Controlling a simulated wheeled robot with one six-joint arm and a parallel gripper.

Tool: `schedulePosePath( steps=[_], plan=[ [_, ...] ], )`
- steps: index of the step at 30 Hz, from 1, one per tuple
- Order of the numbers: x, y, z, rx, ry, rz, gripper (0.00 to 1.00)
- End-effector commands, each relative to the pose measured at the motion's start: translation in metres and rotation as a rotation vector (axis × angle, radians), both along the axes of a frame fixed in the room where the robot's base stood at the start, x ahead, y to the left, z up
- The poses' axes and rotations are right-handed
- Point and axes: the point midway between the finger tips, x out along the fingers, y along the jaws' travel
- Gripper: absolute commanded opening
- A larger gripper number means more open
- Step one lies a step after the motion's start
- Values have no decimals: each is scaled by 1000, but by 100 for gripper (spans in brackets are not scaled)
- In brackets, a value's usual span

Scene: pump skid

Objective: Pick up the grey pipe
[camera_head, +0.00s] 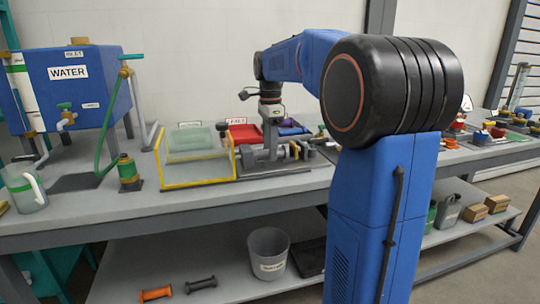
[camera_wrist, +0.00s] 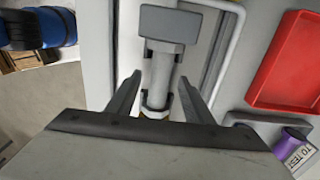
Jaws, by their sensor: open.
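A dark grey pipe (camera_head: 201,284) with wider ends lies on the lower shelf, beside an orange pipe of like shape.
A yellow-framed clear box (camera_head: 193,184) stands left of the pump. A red tray (camera_head: 245,134) is behind it; it also shows in the wrist view (camera_wrist: 290,65). A blue water tank (camera_head: 72,85) stands at left. The orange pipe (camera_head: 155,294) and a grey bucket (camera_head: 268,254) are on the shelf.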

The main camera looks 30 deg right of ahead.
Motion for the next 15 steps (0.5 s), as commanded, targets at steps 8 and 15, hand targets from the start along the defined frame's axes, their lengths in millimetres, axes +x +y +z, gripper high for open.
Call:
schedulePosePath(
  steps=[8, 15],
  plan=[
    [0, 0, -2, 0, 0, 0, 44],
    [0, 0, -2, 0, -1, 0, 0]
  ],
)
